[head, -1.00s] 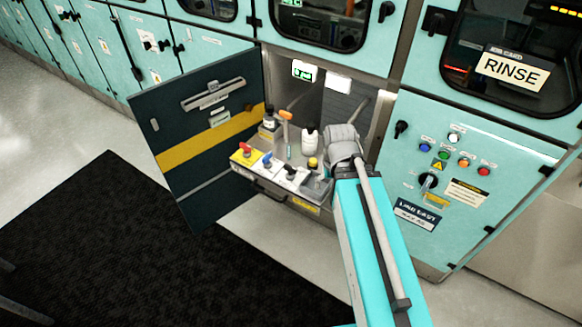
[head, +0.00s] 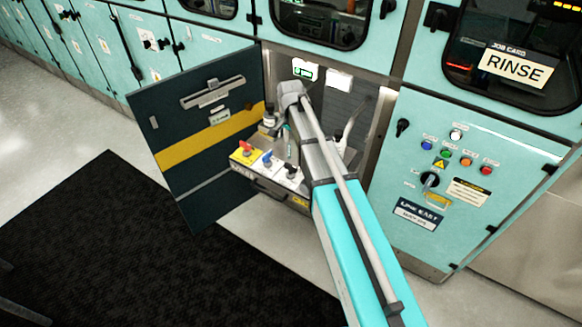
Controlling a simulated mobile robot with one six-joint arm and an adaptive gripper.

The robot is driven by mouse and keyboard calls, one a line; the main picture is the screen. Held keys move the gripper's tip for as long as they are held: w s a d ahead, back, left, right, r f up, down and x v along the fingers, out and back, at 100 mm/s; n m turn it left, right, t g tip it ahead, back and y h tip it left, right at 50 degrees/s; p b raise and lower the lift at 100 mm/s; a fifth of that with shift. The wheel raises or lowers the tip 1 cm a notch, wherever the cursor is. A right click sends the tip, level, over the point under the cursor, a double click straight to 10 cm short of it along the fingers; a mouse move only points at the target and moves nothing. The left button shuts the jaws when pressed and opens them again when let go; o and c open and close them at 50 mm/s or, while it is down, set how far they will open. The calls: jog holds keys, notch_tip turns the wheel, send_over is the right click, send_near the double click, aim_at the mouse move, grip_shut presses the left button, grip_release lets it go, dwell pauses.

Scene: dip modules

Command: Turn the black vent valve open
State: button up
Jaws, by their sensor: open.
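The black vent valve (head: 291,172) is a small dark handle on a white plate, at the front of the pull-out tray (head: 268,188) in the open cabinet. A blue valve (head: 267,159) and a red valve (head: 246,149) stand to its left. My gripper (head: 291,157) points down at the end of my arm, close above or behind the black valve. It is small and partly hidden by my arm, and I cannot tell whether it touches the valve. It is open, and I see nothing held.
The cabinet door (head: 190,150) hangs open on the left. A control panel (head: 455,180) with coloured buttons is on the right. My arm hides the tray's right side.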

aim_at(291, 166)
jog(key=shift+f, duration=0.15)
dwell(0.3)
notch_tip(291, 166, down, 14)
jog(key=b, duration=1.4)
jog(key=shift+r, duration=0.25)
jog(key=c, duration=1)
